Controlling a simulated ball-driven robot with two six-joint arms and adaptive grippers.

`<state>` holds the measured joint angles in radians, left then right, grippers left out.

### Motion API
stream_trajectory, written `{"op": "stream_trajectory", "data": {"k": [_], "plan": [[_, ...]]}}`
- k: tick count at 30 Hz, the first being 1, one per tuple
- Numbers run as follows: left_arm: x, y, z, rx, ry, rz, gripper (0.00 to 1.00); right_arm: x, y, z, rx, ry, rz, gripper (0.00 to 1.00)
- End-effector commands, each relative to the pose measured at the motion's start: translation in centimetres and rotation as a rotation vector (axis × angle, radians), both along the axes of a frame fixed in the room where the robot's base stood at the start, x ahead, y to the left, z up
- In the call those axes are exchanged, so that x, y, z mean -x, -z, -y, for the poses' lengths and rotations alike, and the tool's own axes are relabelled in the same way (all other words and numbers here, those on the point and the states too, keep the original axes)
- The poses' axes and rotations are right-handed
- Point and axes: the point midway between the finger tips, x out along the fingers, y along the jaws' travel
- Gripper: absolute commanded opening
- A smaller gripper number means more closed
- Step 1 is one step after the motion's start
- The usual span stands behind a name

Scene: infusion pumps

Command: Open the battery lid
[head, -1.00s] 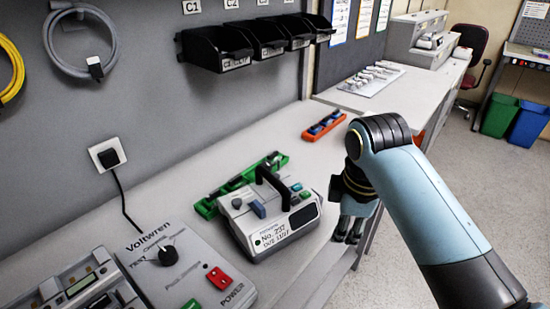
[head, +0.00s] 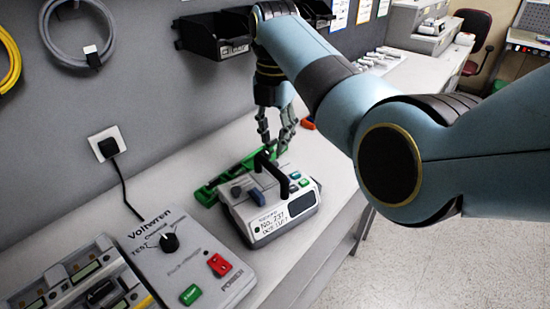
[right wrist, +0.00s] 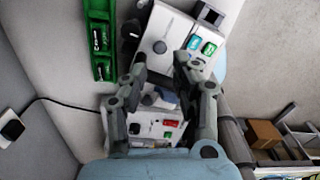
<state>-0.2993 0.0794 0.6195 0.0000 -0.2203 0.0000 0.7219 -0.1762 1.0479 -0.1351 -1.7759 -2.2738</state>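The infusion pump (head: 270,215) is a pale box with a black handle (head: 275,180), a blue lever-like part, coloured buttons and a dark screen. It stands on the bench. A battery lid cannot be clearly made out on it. My right gripper (head: 274,142) points down just above and behind the pump's handle in the head view. In the right wrist view the right gripper (right wrist: 161,66) has its fingers apart, with the pump (right wrist: 170,32) beyond the tips. My left gripper is not in view.
A green tray (head: 207,195) lies behind the pump; in the wrist view it holds dark batteries. The Voltwren tester (head: 190,262) and a charger-like unit (head: 75,285) stand at left. Black wall bins (head: 213,38) hang close to my right arm. An orange tray (head: 308,123) is partly hidden.

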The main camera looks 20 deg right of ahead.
Motion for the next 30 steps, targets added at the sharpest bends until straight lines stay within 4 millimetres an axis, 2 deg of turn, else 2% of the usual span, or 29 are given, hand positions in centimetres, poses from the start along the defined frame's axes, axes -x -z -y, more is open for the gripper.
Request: {"op": "stream_trajectory", "data": {"k": [3, 9, 14, 22, 28, 30], "plan": [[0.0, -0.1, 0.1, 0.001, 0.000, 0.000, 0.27, 0.1, 2.5, 0.1, 0.001, 0.001, -0.004, 0.28], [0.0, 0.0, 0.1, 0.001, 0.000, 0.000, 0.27, 0.1, 5.7, 0.1, 0.001, 0.003, -0.002, 0.28], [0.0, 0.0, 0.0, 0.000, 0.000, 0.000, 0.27, 0.1, 6.7, 0.1, 0.000, 0.004, 0.000, 0.28], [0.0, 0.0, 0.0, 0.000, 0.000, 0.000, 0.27, 0.0, 6.8, 0.1, 0.000, 0.004, 0.001, 0.28], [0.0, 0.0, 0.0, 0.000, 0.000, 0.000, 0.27, 0.0, 6.8, 0.1, 0.000, 0.004, 0.001, 0.02], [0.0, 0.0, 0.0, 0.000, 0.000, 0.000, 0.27, 0.1, 6.8, 0.1, -0.001, 0.004, 0.001, 0.00]]}}
